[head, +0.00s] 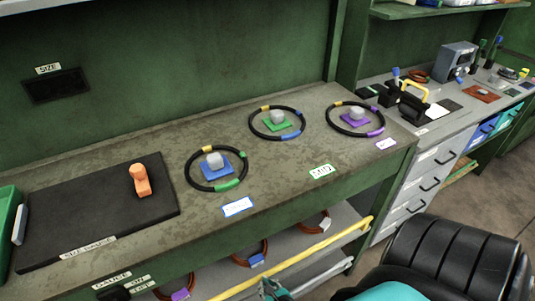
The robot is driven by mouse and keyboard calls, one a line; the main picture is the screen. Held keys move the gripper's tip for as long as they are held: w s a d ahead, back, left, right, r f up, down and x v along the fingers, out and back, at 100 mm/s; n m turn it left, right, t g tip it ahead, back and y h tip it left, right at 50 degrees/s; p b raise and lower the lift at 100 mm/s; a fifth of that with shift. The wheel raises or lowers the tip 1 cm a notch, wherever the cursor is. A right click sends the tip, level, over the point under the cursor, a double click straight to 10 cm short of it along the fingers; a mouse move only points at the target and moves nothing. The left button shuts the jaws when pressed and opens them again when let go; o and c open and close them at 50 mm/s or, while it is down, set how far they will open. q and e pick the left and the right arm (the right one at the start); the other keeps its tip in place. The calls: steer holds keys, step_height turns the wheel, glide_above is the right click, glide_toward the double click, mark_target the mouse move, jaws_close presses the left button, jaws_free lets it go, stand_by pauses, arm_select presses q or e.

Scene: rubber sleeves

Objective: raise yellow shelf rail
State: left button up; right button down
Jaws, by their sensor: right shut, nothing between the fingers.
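The yellow shelf rail (318,252) runs slantwise along the front of the lower shelf, under the workbench. Its right end is near the bench's right leg and its left end runs out of the bottom edge. My right gripper (271,288) shows only partly at the bottom edge, as a small teal and dark tip just below the rail. It is shut and empty. I cannot tell whether it touches the rail. My left gripper is not in view.
The lower shelf (285,240) carries reddish rings with coloured tags. Grey drawers (418,185) stand to the right, with open floor beyond.

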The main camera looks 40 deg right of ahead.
steer(key=shift+w+r, duration=0.1)
steer(key=shift+w, duration=0.15)
stand_by(0.6)
